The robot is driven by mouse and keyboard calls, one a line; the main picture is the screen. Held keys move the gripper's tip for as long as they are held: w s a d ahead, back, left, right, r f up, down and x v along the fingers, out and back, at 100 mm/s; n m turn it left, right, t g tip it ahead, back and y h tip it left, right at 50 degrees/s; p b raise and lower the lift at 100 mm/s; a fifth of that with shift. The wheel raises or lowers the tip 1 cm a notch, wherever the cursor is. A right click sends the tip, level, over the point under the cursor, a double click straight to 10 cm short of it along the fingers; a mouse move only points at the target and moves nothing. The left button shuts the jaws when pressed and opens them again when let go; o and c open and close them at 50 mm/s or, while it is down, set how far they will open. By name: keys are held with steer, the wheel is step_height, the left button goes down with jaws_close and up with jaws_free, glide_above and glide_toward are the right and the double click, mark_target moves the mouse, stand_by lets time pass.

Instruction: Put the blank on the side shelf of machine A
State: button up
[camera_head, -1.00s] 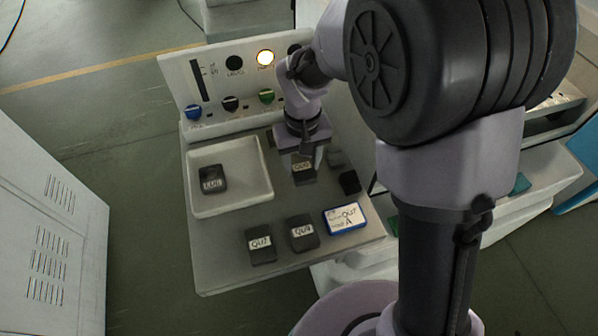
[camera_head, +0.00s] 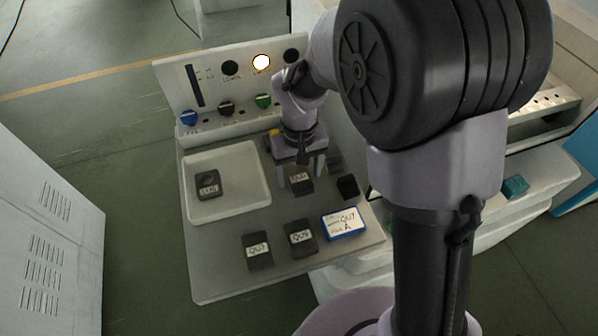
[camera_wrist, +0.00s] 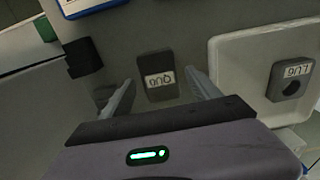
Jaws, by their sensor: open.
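A dark block (camera_head: 300,180) with a white label, likely the blank, lies on the grey side shelf (camera_head: 225,270). It also shows in the wrist view (camera_wrist: 157,87), its label upside down and seeming to read QU0 or QU6. My gripper (camera_head: 302,166) is directly above it, pointing down. In the wrist view my gripper (camera_wrist: 158,84) is open, with one finger to each side of the block and gaps between. The block appears to rest flat on the shelf, apart from the fingers.
Two labelled dark blocks (camera_head: 257,250) (camera_head: 300,238) and a blue-framed card (camera_head: 343,223) marked A lie at the front. A white tray (camera_head: 237,205) at left holds another block (camera_head: 208,185). A small black block (camera_head: 348,187) is close right. A knobbed panel (camera_head: 210,95) stands behind.

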mark_target(299, 178)
step_height(299, 178, up, 12)
steer(key=f+p, duration=0.1)
steer(key=p, duration=0.3)
steer(key=s+d+r+m+t, duration=0.2)
steer(key=s+r, duration=0.2)
steer(key=s, duration=0.1)
steer(key=s+d+r+m+t+y, duration=0.1)
steer(key=s+d+r+m+t, duration=0.1)
steer(key=s, duration=0.4)
steer(key=s+d+r+m+t+y, duration=0.1)
steer(key=s+d+r+m, duration=0.2)
steer(key=s+r, duration=0.3)
steer(key=shift+s+d+m+t, duration=0.2)
steer(key=shift+d+m+t, duration=0.15)
steer(key=shift+d, duration=0.4)
step_height(299, 178, down, 5)
steer(key=b, duration=0.5)
